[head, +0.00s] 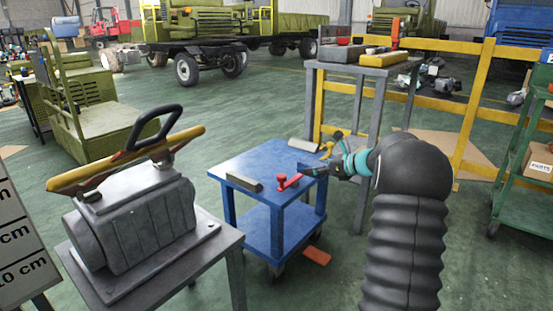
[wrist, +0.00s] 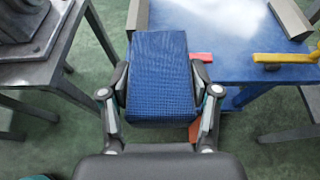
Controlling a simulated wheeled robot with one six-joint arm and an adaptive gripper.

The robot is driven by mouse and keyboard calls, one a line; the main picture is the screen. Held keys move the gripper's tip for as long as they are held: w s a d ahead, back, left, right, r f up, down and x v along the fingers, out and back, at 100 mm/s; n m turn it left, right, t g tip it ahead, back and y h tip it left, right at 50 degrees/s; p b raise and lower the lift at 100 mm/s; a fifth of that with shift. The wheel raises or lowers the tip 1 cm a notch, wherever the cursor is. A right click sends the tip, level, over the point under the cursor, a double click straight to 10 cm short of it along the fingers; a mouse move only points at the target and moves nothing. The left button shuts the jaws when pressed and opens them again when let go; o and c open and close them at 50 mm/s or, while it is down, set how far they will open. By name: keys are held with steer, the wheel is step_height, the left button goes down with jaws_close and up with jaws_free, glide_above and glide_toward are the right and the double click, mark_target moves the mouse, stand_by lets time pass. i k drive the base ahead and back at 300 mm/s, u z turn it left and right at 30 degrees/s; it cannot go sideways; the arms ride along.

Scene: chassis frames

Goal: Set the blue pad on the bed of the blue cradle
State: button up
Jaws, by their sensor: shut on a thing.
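My gripper (wrist: 160,95) is shut on the blue pad (wrist: 160,75), a dark blue textured block held between its two fingers in the wrist view. In the head view my gripper (head: 335,168) is at the right side of the blue cart, with the pad (head: 312,169) showing small and edge-on at its fingers. The pad is over the near edge of the cart top in the wrist view. I cannot make out a separate blue cradle; the blue cart top (head: 258,163) is the blue surface near the pad.
Grey bars (head: 244,182) and (head: 304,145), a red piece (head: 283,183) and a yellow piece (wrist: 285,57) are on the cart. A grey bench with a motor-like casing (head: 140,225) stands at left. A taller grey table (head: 362,68) stands behind. An orange-red piece (head: 317,255) is low beside the cart.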

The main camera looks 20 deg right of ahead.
mark_target(264, 172)
steer(key=i, duration=1.05)
steer(key=u, duration=0.05)
